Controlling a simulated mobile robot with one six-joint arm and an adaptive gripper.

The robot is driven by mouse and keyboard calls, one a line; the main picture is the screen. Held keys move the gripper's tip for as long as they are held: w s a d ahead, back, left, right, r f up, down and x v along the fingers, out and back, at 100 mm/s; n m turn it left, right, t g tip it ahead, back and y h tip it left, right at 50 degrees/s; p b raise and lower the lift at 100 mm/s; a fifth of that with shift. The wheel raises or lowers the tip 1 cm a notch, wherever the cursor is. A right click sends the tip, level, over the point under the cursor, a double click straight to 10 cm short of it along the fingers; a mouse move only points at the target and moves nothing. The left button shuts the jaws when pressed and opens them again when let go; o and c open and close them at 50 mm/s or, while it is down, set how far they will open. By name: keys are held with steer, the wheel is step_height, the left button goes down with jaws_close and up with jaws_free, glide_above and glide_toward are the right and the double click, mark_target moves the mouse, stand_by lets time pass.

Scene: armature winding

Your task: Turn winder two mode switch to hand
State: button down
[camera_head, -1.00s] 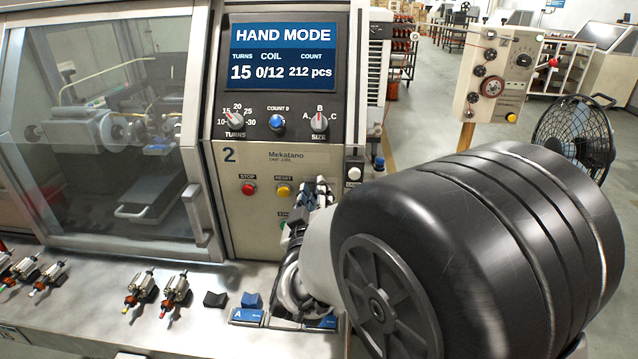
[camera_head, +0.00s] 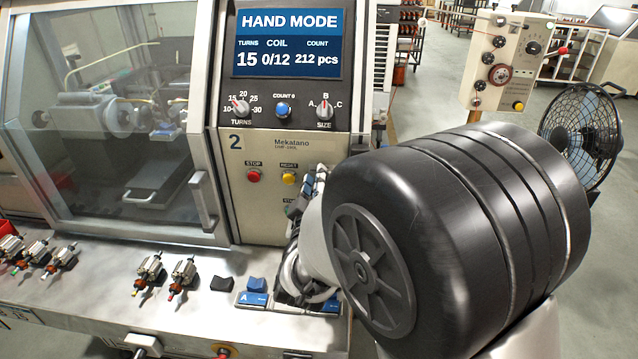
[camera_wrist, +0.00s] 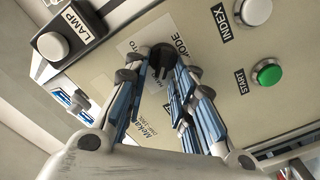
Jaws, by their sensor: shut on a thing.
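Winder two (camera_head: 265,215) stands at the centre of the head view, marked with a 2. Its screen (camera_head: 288,45) reads HAND MODE. In the wrist view the mode switch (camera_wrist: 161,56), a black knob beside the partly covered word MODE, sits between the fingertips. My gripper (camera_wrist: 163,60) is shut on this knob, with its blue-padded fingers on both sides. The fingers cover part of the lettering around the knob. In the head view my gripper (camera_head: 312,185) is at the panel's right edge, and my arm hides the switch.
The green START button (camera_wrist: 267,72), the INDEX button (camera_wrist: 254,12) and the LAMP button (camera_wrist: 54,46) are near the fingers. The red STOP (camera_head: 254,176) and yellow RESET (camera_head: 289,179) buttons are left of my gripper. Several armatures (camera_head: 150,270) lie on the bench ledge.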

steer(key=c, duration=1.7)
jaws_free()
steer(key=s, duration=1.2)
steer(key=shift+a, duration=0.15)
